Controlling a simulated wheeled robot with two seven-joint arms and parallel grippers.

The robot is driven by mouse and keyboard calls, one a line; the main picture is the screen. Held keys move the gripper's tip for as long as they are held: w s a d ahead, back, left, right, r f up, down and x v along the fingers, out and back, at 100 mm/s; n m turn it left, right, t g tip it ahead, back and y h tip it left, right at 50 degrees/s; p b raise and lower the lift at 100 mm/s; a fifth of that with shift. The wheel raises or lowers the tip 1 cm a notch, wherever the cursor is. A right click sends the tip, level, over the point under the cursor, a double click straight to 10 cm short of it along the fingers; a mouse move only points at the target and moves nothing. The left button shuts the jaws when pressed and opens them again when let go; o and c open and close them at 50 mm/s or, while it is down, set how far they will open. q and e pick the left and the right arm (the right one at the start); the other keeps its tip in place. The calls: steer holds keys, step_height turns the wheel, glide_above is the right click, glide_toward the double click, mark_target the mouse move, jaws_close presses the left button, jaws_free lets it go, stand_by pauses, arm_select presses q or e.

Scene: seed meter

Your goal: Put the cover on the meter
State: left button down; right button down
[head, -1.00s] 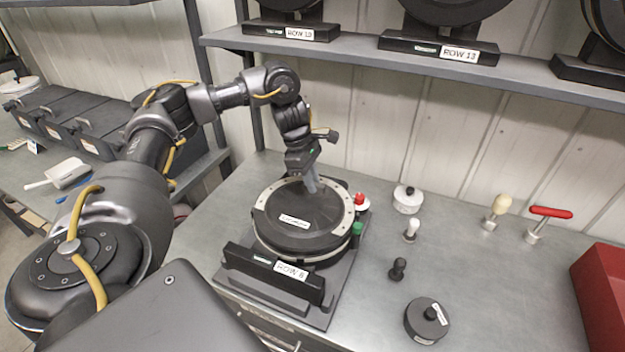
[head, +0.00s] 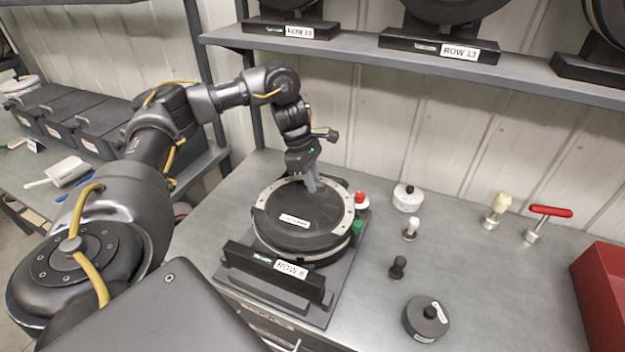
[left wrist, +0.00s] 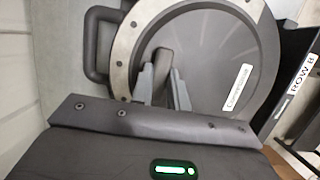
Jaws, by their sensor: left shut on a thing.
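The cover (head: 300,208) is a dark round disc with a white label, lying over the round meter (head: 272,250) on its dark stand. A pale ring runs around the disc; I cannot tell whether it belongs to the cover or the meter. My left gripper (head: 311,186) points down at the far part of the cover. In the left wrist view my left gripper (left wrist: 163,95) is shut on the dark upright handle of the cover (left wrist: 215,65). The cover looks roughly level; whether it is fully seated is hard to tell. My right gripper is not in view.
A red knob (head: 361,201) and a green knob (head: 357,227) stand at the meter's right. A ROW 8 plate (head: 275,272) is in front. Small tools, a white disc (head: 407,199), a black disc (head: 426,319) and a red bin (head: 604,295) are to the right. A shelf (head: 420,62) hangs behind.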

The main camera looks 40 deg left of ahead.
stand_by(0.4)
arm_select(q)
steer(key=c, duration=1.3)
jaws_free()
steer(key=shift+c, duration=0.3)
step_height(320, 180, up, 10)
steer(key=p, duration=1)
steer(key=shift+f, duration=0.25)
